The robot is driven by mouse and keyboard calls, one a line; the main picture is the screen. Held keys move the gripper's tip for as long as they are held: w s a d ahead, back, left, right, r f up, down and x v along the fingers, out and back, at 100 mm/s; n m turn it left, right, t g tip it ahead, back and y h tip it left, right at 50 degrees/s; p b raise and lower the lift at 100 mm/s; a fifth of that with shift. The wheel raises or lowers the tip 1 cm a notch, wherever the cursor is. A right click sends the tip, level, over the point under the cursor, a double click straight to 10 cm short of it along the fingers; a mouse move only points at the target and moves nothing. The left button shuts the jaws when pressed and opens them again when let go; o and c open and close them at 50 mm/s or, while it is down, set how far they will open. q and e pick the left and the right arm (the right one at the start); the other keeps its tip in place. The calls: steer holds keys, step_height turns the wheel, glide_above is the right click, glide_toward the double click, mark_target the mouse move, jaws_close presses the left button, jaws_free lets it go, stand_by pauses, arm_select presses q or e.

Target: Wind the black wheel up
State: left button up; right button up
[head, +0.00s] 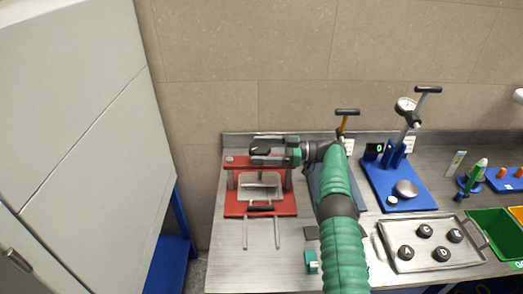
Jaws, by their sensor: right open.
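The red press (232,206) stands on the metal worktop near its left end, with a pale plate (258,187) inside its frame. A dark rounded shape at the top of the press looks like the black wheel (261,145). My right gripper (258,157) reaches in from the right at the top of the press, right at the wheel, and partly covers it. Its jaws are open. I cannot tell whether the fingers touch the wheel or go around it. My left gripper is not in view.
A tray with black round weights (411,252) and a blue gauge stand (380,180) are to the right. A small green block (311,262) lies near the front edge. A grey cabinet (70,120) is at the left.

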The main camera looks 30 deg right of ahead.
mark_target(262, 149)
step_height(262, 149, up, 3)
steer(key=shift+d+f+b, duration=0.1)
steer(key=shift+b, duration=0.25)
steer(key=shift+r, duration=0.25)
steer(key=shift+s+a+b, duration=0.4)
steer(key=shift+s+a, duration=0.05)
steer(key=shift+s, duration=0.2)
steer(key=s+a+r+b, duration=0.1)
steer(key=s+a+b, duration=0.1)
steer(key=s+a, duration=0.5)
steer(key=s, duration=0.5)
steer(key=shift+s+a+r, duration=0.15)
steer(key=shift+a+r, duration=0.15)
steer(key=shift+a, duration=0.05)
